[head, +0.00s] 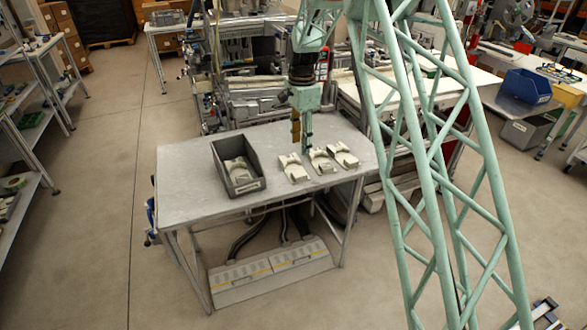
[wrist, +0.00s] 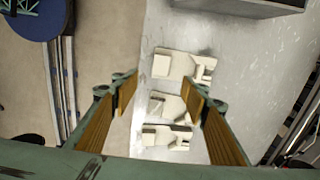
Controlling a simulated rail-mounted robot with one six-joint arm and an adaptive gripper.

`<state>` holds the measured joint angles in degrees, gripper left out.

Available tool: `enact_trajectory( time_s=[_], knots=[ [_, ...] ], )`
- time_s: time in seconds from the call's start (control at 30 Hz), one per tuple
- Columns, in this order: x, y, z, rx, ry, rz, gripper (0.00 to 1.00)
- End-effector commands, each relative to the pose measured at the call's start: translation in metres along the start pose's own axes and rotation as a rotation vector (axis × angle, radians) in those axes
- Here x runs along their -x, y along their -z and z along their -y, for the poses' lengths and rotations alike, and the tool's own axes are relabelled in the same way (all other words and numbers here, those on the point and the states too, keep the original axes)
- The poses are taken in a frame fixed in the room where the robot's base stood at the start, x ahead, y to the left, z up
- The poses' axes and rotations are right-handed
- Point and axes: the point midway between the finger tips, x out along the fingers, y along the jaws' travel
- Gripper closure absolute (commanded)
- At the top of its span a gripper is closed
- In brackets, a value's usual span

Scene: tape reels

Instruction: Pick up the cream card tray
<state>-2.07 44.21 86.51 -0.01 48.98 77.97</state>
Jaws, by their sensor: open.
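Several cream card trays are in view. Three lie in a row on the grey table: a left one (head: 293,169), a middle one (head: 321,162) and a right one (head: 343,155). Another cream tray (head: 238,170) lies inside the dark grey bin. My gripper (head: 301,143) hangs above the row, pointing down, open and empty. In the wrist view my gripper (wrist: 161,95) has its wood-coloured pads spread, with the middle tray (wrist: 169,106) showing between them. The other two show above (wrist: 183,66) and below (wrist: 166,138) it; the fingers appear apart from all of them.
The dark grey bin (head: 248,186) stands left of the row; its edge shows at the top of the wrist view (wrist: 240,8). The table (head: 185,190) is clear at its left end. Metal equipment (head: 262,100) stands close behind it.

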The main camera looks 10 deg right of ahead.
Motion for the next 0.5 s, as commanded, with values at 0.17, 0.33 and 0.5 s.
enact_trajectory(
  time_s=[0.17, 0.33, 0.5],
  knots=[
    [-0.011, 0.0005, 0.0049, -0.017, -0.005, 0.001, 0.59],
    [-0.012, 0.0007, 0.0056, -0.02, -0.005, 0.001, 0.59],
    [-0.012, 0.0007, 0.0054, -0.02, -0.005, 0.001, 0.59]
  ],
)
